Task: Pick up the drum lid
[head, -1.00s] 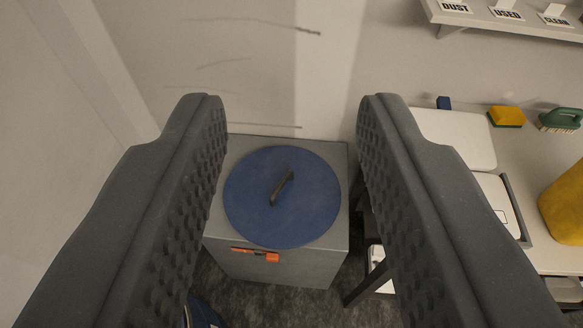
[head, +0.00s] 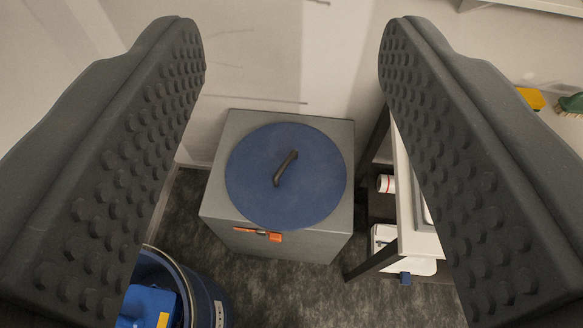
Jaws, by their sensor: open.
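The drum lid (head: 310,187) is a round blue disc with a dark bar handle (head: 286,168) across its middle. It lies flat on top of a grey box-shaped cabinet (head: 222,208) against the wall. My gripper (head: 292,45) is wide open and empty. Its two dark studded fingers frame the lid from left and right in the picture, and neither touches it. The whole lid and its handle are in plain view between the fingers.
An orange marker-like item (head: 258,234) is on the cabinet's front. An open blue drum (head: 205,290) with blue things inside stands at lower left. A bench (head: 408,215) with shelves below is on the right, partly hidden by my finger. Dark floor shows between.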

